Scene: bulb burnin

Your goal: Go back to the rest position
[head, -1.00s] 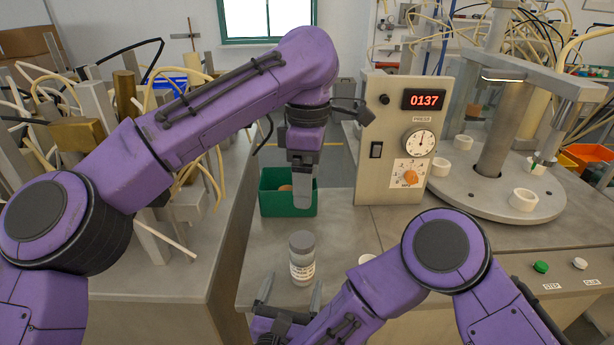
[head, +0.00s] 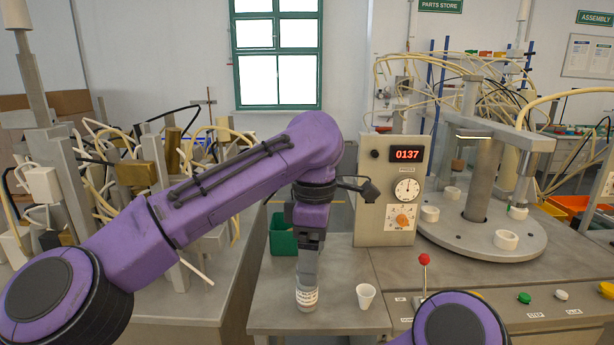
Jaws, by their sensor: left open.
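My left arm reaches in from the left. Its gripper (head: 307,280) points down, overlapping the top of a labelled grey jar (head: 307,298) on the bench. The fingers are seen edge-on and are open. I cannot tell whether they touch the jar or hang in front of it. The jar stands upright and its lid is hidden. Only a purple joint of my right arm shows at the bottom right; the right gripper is out of view.
A white cup (head: 366,296) stands right of the jar. A green bin (head: 283,237) sits behind the left gripper. A control box (head: 388,222) reading 0137 and a round turntable (head: 459,236) are on the right. A red-knobbed lever (head: 424,260) rises from the front panel.

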